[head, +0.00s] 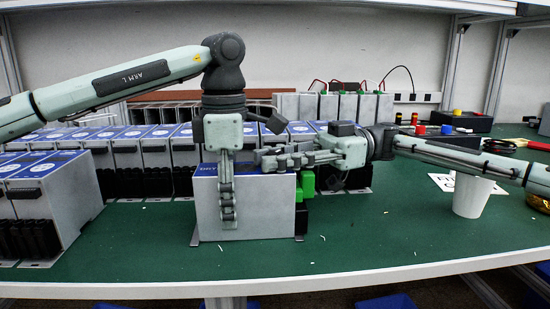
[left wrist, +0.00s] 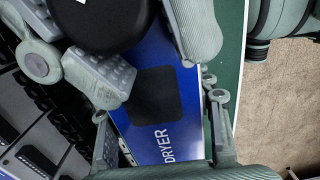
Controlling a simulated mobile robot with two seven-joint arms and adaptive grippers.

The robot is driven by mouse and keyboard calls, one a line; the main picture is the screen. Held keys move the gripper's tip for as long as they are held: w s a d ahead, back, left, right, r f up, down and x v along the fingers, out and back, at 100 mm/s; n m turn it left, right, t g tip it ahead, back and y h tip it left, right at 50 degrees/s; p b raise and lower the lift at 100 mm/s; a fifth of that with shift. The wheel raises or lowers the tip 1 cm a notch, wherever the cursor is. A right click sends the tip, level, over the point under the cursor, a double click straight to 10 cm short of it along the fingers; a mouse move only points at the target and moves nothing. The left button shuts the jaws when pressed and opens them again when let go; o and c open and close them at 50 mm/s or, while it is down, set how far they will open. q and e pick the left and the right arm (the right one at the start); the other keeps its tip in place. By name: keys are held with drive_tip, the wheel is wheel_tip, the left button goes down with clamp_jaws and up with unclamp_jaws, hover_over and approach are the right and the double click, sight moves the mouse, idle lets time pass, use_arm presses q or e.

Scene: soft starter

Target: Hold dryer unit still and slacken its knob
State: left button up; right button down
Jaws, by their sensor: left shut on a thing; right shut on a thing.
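The dryer unit (head: 262,215) is a grey box with a blue top reading DRYER, upright at the front of the green bench. My left gripper (head: 227,208) reaches down over it and is shut on the body, one finger on its front face. The left wrist view shows its fingers (left wrist: 163,145) on both sides of the blue top. My right gripper (head: 268,160) comes in from the right, just above the unit's top. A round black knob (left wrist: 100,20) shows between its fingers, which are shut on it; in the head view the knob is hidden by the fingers.
Similar units (head: 50,190) stand close at the left, with a row behind. Green connectors (head: 307,184) sit at the unit's right end. A white cup (head: 470,195) stands at the right, under my right arm. The bench front (head: 340,245) is clear apart from small scraps.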

drive_tip(key=shift+r+n+g+h, duration=0.1)
drive_tip(key=shift+n+g+h, duration=0.3)
drive_tip(key=shift+n+g, duration=0.45)
drive_tip(key=shift+g, duration=0.45)
drive_tip(key=c, duration=1.3)
unclamp_jaws()
drive_tip(key=shift+o, duration=0.2)
